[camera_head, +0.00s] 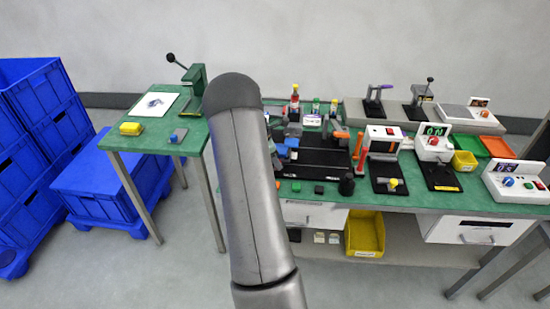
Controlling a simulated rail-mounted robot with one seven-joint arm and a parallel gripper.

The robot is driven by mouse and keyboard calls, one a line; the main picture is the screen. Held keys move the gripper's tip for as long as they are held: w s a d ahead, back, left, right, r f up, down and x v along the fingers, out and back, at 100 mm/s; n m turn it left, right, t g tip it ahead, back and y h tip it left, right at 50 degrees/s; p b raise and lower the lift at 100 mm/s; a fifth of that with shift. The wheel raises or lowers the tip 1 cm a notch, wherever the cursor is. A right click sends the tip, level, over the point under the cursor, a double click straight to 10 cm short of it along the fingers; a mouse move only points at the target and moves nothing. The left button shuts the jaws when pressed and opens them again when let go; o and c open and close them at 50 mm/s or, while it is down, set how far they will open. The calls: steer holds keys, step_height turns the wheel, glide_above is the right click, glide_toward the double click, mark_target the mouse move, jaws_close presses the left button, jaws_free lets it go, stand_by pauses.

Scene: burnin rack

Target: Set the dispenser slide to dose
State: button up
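I cannot tell for sure which device is the dispenser. A white-topped device with a red mark (382,133) stands on the green bench, right of centre. It has a black base (384,172) with a small yellow part at its front. No slide or its setting can be made out at this size. My grey arm rises through the middle of the view and hides part of the bench's left end. My gripper does not show.
The green bench (465,196) also holds lever fixtures (420,95), white boxes with knobs (515,183), trays (498,147) and bottles. A smaller green table (150,140) stands left. Blue crates (95,185) are at far left. A yellow bin (365,233) sits below the bench.

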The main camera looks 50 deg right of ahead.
steer(key=b+v, duration=0.1)
steer(key=v, duration=1.6)
steer(key=shift+r+b, duration=0.25)
steer(key=shift+b, duration=0.05)
